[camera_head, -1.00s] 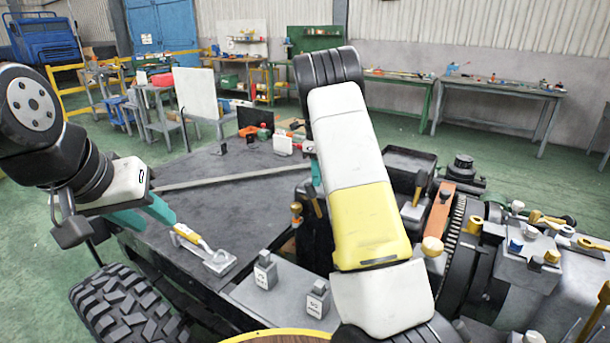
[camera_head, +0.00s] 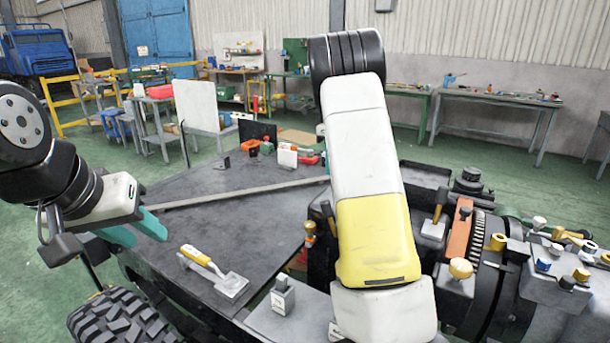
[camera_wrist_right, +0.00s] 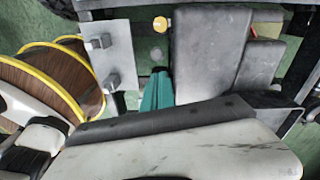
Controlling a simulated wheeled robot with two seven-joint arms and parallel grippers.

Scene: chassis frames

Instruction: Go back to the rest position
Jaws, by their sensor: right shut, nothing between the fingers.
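My left gripper (camera_head: 148,239) is at the left of the head view, above the near left edge of the dark chassis plate (camera_head: 240,210). Its two teal fingers are apart with nothing seen between them. My right arm rises through the middle of the head view and hides its own gripper there. In the right wrist view the right gripper (camera_wrist_right: 158,76) shows teal fingers close together and empty. It is over the frame, between a light plate with grey blocks (camera_wrist_right: 100,42) and a large grey box (camera_wrist_right: 210,50).
A yellow-handled tool (camera_head: 202,260) lies on the chassis plate below my left gripper. A grey block (camera_head: 282,296) stands on the near ledge. Engine parts (camera_head: 500,240) crowd the right. A tyre (camera_head: 120,318) is at lower left. A wooden spool (camera_wrist_right: 50,75) shows in the wrist view.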

